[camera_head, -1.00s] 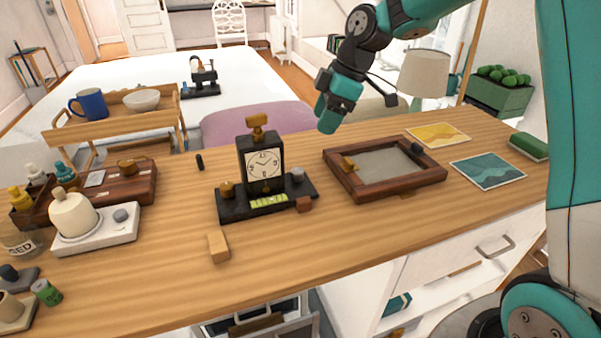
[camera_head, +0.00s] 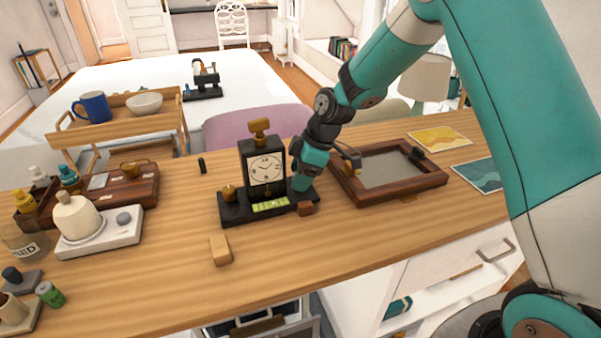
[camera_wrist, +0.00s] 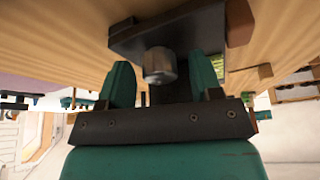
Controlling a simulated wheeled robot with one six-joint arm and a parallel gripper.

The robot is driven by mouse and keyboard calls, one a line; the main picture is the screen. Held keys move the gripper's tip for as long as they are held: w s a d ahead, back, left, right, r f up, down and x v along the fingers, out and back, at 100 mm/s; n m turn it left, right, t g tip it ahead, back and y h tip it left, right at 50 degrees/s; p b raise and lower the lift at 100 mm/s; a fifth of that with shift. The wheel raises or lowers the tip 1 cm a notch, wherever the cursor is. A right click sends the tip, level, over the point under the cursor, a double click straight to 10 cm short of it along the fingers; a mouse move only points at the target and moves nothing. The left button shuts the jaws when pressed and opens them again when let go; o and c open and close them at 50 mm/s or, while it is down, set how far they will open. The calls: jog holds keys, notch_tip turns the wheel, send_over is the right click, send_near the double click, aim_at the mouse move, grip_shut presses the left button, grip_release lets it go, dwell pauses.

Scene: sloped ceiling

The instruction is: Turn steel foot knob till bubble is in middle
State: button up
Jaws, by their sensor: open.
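The black mantel clock (camera_head: 247,160) stands on a black base (camera_head: 236,212) on the wooden counter. A yellow-green level vial (camera_head: 270,205) lies along the base's front; its bubble is too small to read. A brass knob (camera_head: 229,192) sits at the base's left end. The steel foot knob (camera_wrist: 159,65) shows in the wrist view as a grey cylinder on the base, between my two teal fingers. In the head view my gripper hides it. My gripper (camera_head: 303,180) is open at the base's right end; it also shows in the wrist view (camera_wrist: 165,78), with visible gaps beside the knob.
A brown block (camera_head: 306,208) sits against the base's front right corner. A wood-framed tray (camera_head: 432,183) lies close to the right of my gripper. A small wooden block (camera_head: 220,251) lies in front. A white scale-like stand (camera_head: 100,240) is at left.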

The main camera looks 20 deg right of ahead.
jog(key=c, duration=0.9)
jog(key=shift+f+n+g+b, duration=0.1)
jog(key=shift+n+g+b, duration=0.25)
jog(key=shift+n, duration=0.55)
jog(key=shift+n+g, duration=0.25)
jog(key=shift+n, duration=0.55)
jog(key=o, duration=0.9)
jog(key=shift+r, duration=0.2)
